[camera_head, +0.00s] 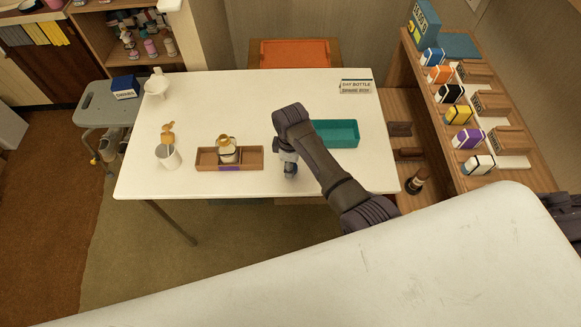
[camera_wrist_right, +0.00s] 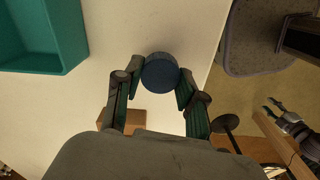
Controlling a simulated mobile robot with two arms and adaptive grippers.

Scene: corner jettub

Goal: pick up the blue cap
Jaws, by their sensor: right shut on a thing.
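The blue cap (camera_wrist_right: 160,73), round and dark blue, sits between the fingertips of my right gripper (camera_wrist_right: 161,76) in the right wrist view. The fingers touch it from both sides. In the head view my right gripper (camera_head: 290,169) points down near the front edge of the white table (camera_head: 200,110), and the cap is hard to make out there. I cannot tell whether the cap rests on the table or is just above it. My left gripper (camera_wrist_right: 270,106) shows at the right of the wrist view, its fingers apart and empty, away from the table.
A teal tray (camera_head: 338,132) lies just right of my right arm. A brown divided tray (camera_head: 207,158) holding a bottle (camera_head: 228,150) is to the left. A shelf with several coloured boxes (camera_head: 459,114) borders the right side.

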